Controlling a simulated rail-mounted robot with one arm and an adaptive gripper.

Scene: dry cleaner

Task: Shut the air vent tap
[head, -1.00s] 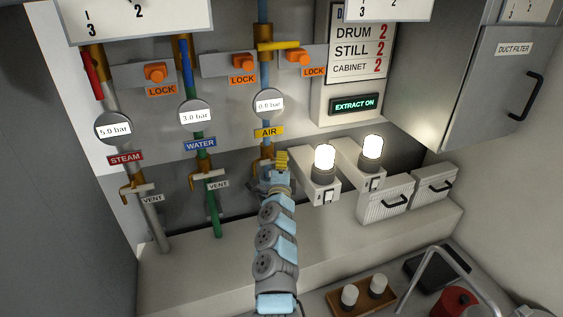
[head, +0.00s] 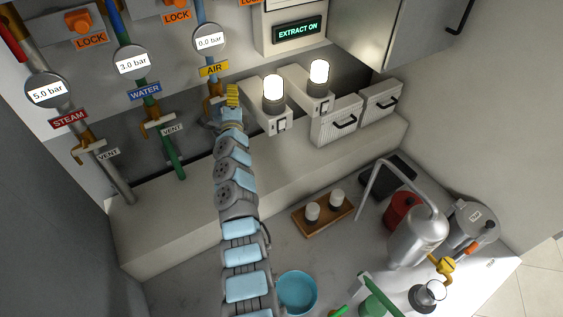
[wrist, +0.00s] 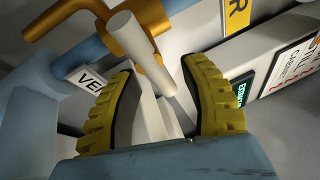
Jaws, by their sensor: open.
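The air vent tap is a brass fitting (wrist: 145,62) with a pale grey round handle (wrist: 130,38), below the yellow AIR label (head: 214,69). In the head view, part of its brass (head: 213,105) shows beside my gripper (head: 232,96), which hides the rest. In the wrist view, my gripper (wrist: 165,85) has its two yellow ribbed fingers apart, one on each side of a grey stem. I cannot tell whether a finger touches the tap. The air gauge (head: 209,41) reads 0.0 bar.
The green water pipe and its vent tap (head: 157,119) stand left of my arm; the steam vent tap (head: 88,149) is farther left. Two lit lamps (head: 273,88) (head: 319,72) stand close on the right. A bench below holds a wooden tray (head: 322,217) and vessels.

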